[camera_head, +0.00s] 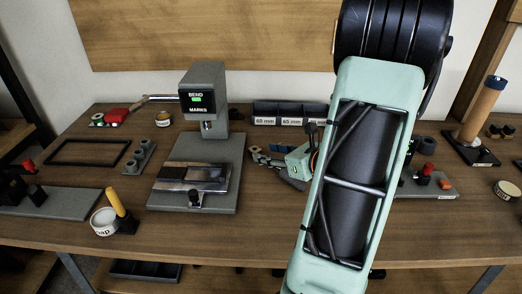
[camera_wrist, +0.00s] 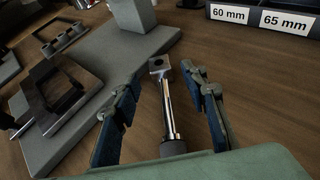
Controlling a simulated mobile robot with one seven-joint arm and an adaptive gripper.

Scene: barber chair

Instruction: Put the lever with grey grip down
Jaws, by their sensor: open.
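The lever lies between my gripper's fingers in the wrist view. It has a shiny metal shaft (camera_wrist: 167,105), a square end with a hole (camera_wrist: 159,66) and a dark grey grip (camera_wrist: 173,147) close to my palm. My gripper (camera_wrist: 161,80) is open, with one blue-padded finger on each side of the lever and visible gaps to the shaft. The lever seems to lie on the wooden table, though contact under the grip is hidden. In the head view my gripper (camera_head: 272,158) is low over the table, right of the grey press, partly hidden by my arm.
The grey press (camera_head: 205,90) stands on its base plate (camera_head: 168,145), left of my gripper. Labelled bins (camera_head: 290,113) stand behind it. A white tape roll (camera_head: 103,221) and a yellow-handled tool (camera_head: 116,203) are at front left. A cylinder on a stand (camera_head: 480,110) is at right.

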